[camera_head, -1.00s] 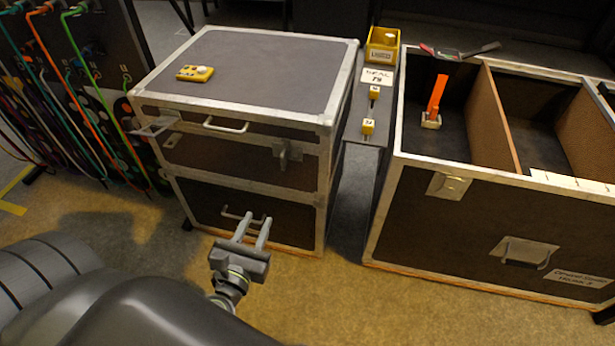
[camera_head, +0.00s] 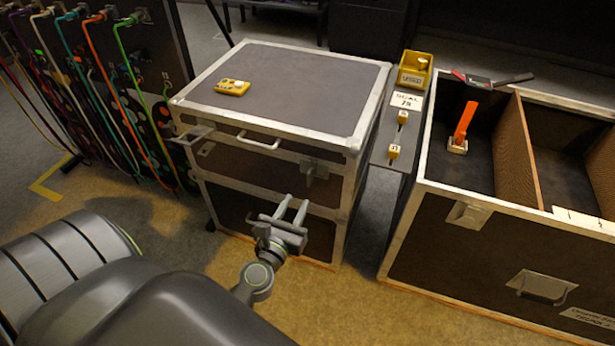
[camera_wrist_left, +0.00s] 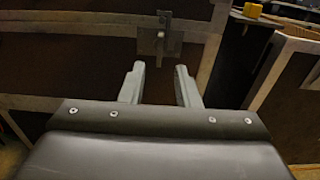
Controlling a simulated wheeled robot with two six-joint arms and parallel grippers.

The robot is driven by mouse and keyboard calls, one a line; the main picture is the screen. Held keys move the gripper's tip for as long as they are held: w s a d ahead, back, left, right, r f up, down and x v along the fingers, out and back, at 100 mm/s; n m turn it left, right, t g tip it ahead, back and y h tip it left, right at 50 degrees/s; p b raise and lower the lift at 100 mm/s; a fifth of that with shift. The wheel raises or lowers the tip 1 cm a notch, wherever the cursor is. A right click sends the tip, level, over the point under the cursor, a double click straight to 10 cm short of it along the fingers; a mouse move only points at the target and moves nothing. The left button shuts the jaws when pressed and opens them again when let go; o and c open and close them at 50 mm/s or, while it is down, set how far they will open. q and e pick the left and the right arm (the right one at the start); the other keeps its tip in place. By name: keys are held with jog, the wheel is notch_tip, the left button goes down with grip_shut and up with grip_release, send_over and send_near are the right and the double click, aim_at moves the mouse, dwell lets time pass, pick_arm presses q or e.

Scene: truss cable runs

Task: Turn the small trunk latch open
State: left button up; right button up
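The small trunk (camera_head: 225,164) stands left of centre in the head view, dark-panelled with metal edges. Its latch (camera_head: 309,172) is a small grey plate with an upright lever on the front, near the right corner. The latch also shows in the left wrist view (camera_wrist_left: 160,38), ahead of and above the fingertips. My left gripper (camera_head: 292,203) is open and empty, in front of the trunk and a little below the latch. In the left wrist view its two fingers (camera_wrist_left: 160,68) are apart and not touching the latch. My right gripper is not in view.
A yellow device (camera_head: 232,87) lies on the trunk's top. A handle (camera_head: 258,141) sticks out of its front. A narrow stand with yellow switches (camera_head: 394,152) is right of it. A large open case (camera_head: 480,235) stands at the right. Cables (camera_head: 92,50) hang at the left.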

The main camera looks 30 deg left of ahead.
aim_at(308, 180)
pick_arm(q)
jog(key=p+x, duration=0.1)
jog(key=x, duration=0.7)
jog(key=shift+w, duration=0.35)
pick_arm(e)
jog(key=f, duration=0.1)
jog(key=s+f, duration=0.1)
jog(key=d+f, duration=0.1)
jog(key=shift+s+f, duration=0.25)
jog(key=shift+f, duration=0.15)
pick_arm(q)
grip_shut()
